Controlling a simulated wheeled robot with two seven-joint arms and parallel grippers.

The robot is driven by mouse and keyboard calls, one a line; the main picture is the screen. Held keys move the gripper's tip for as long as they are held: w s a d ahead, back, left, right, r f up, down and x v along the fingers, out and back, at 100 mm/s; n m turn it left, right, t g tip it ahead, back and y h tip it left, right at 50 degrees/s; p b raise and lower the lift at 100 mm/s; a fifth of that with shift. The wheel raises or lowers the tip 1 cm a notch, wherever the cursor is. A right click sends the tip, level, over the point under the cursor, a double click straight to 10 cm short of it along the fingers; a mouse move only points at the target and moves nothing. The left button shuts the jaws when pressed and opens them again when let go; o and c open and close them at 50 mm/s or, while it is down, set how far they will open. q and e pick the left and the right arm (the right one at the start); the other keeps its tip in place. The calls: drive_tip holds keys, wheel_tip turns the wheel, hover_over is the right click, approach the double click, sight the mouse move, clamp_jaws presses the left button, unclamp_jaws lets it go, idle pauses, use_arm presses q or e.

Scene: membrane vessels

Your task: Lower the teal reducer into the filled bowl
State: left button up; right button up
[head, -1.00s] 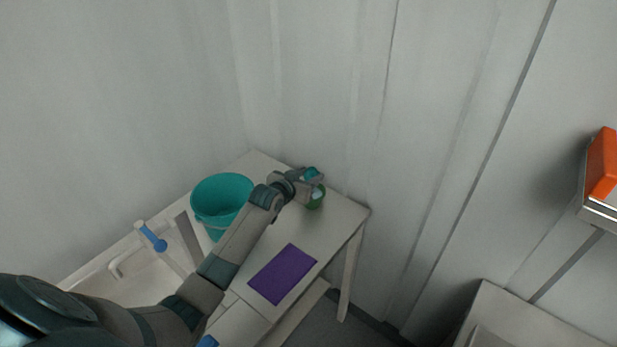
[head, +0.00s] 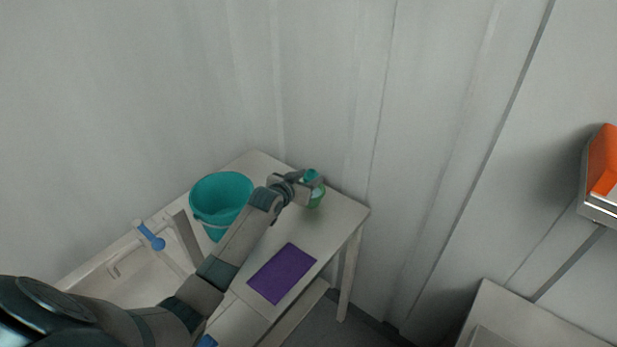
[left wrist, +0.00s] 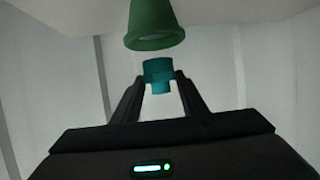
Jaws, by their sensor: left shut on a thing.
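The teal reducer (head: 311,174) is a small stepped cylinder. My left gripper (head: 314,182) is shut on it, above the far right part of the table. In the left wrist view, which looks upside down, the reducer (left wrist: 158,67) sits between the two fingertips (left wrist: 161,78), with its narrower end away from the bowl. The green bowl (head: 316,200) stands on the table just under the gripper, partly hidden by it. In the left wrist view the bowl (left wrist: 154,24) shows its rim facing the reducer, with a small gap between them. Its contents are hard to make out. My right gripper is not in view.
A teal bucket (head: 222,192) stands left of my left forearm. A purple mat (head: 282,273) lies on the table (head: 335,216) near its front. A pale basin with a blue-handled tap (head: 152,238) is at left. Walls stand close behind the table.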

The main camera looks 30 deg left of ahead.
use_arm(q)
drive_tip(key=shift+f+b, duration=0.9)
drive_tip(key=shift+f, duration=0.65)
drive_tip(key=shift+f+b, duration=0.35)
drive_tip(key=shift+f, duration=0.2)
idle(0.4)
drive_tip(key=o, duration=1.1)
drive_tip(key=shift+s, duration=0.2)
